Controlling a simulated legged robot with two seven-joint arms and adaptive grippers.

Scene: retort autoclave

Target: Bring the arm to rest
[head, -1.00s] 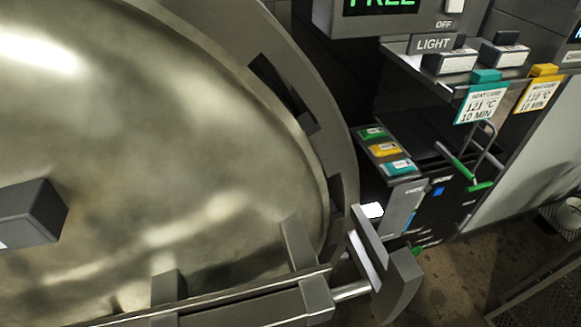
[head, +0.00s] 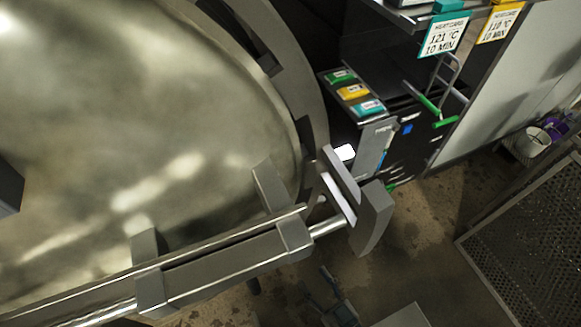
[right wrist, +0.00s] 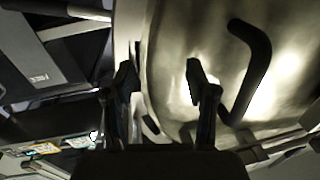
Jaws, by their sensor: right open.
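My right gripper (head: 325,284) shows small and dark at the bottom of the head view, below the door's latch bar. In the right wrist view, its two fingers (right wrist: 160,78) stand apart with nothing between them. They point toward the metal autoclave door (right wrist: 180,60), and no contact is visible. My left gripper is not in view.
The large round autoclave door (head: 150,110) fills the left of the head view, with a latch bar (head: 220,270) across its bottom. A dark curved handle (right wrist: 257,70) shows in the wrist view. A perforated metal platform (head: 530,240) stands at right above open floor.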

